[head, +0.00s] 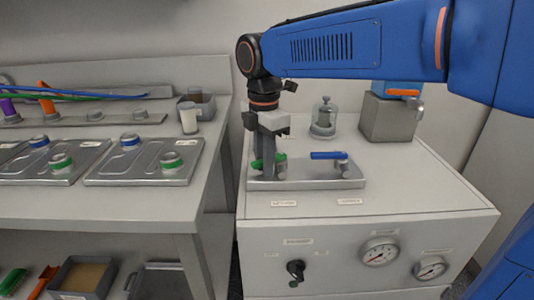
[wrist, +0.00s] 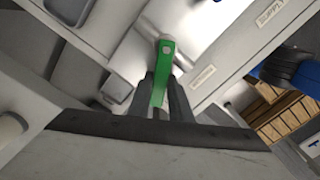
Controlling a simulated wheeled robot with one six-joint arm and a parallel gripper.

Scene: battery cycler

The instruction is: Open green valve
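The green valve's handle (head: 281,157) is on the metal tray at the left of the white cabinet top. It lies roughly level in the head view, and part of it is hidden behind my gripper (head: 268,172). My gripper reaches down from above onto it. In the wrist view the green handle (wrist: 164,62) runs between the two dark fingers of my gripper (wrist: 161,84). The fingers are close together, one on each side, and appear closed on the handle. The valve's stem is mostly hidden.
A blue-handled valve (head: 328,155) stands right of the green one on the same tray (head: 310,184). A glass jar (head: 323,118) and a grey box (head: 388,118) stand behind. The cabinet front has a black knob (head: 296,270) and gauges (head: 380,252). A bench (head: 130,205) is at left.

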